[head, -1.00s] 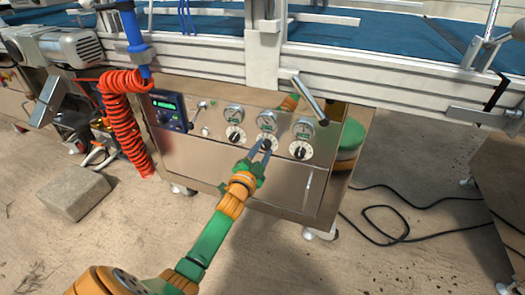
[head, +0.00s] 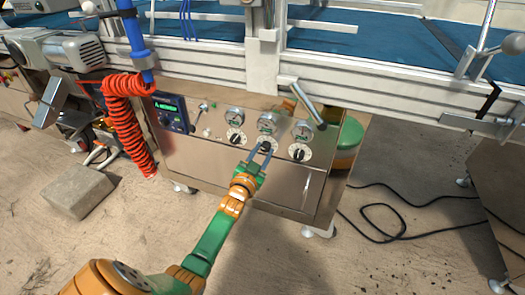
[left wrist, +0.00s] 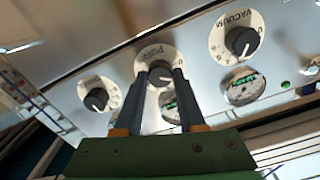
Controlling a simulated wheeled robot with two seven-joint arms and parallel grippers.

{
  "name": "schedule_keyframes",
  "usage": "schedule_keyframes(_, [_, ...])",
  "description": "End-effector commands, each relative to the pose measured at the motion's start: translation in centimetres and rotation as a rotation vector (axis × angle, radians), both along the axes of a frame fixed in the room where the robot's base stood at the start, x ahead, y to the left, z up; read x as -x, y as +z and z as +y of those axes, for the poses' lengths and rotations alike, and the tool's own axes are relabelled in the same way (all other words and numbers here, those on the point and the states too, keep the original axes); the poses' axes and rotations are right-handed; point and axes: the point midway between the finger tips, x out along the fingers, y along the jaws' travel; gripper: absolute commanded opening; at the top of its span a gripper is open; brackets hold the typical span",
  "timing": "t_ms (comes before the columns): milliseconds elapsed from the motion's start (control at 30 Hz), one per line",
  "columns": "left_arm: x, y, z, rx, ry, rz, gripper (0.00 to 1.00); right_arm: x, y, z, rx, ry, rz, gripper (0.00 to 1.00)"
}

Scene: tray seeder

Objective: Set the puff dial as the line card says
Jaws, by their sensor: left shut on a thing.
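The puff dial (head: 266,145) is the middle one of three white dials with black knobs on the steel panel. In the left wrist view, its white face (left wrist: 152,57) shows upside down between and behind my fingers. My left gripper (head: 261,153) reaches up to it from below; in the left wrist view, its dark fingers (left wrist: 160,80) stand on both sides of the black knob, shut on it. The fingers cover part of the scale, so I cannot read the setting. No line card is readable in either view. My right gripper does not show.
The vacuum dial (left wrist: 238,40) and another dial (left wrist: 97,97) flank the puff dial. Round gauges (head: 268,123) sit above the dials. A blue display unit (head: 171,113) and a coiled red hose (head: 124,120) are at left. A metal lever (head: 308,103) juts out above right.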

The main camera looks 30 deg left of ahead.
Motion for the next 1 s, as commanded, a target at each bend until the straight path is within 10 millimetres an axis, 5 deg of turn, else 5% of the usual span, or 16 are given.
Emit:
schedule_keyframes(533, [0.02, -0.12, -0.01, 0.028, 0.0, -0.004, 0.0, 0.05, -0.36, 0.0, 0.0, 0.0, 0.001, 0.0])
schedule_keyframes(567, [0.02, -0.12, -0.02, 0.028, 0.0, -0.004, 0.44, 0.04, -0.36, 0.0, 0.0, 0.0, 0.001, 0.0])
schedule_keyframes(667, [0.02, -0.11, -0.01, 0.028, 0.0, -0.004, 0.69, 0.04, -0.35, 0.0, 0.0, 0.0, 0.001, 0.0])
schedule_keyframes(1000, [0.29, 0.03, -0.08, 0.028, -0.001, -0.005, 0.69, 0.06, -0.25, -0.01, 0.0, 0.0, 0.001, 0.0])
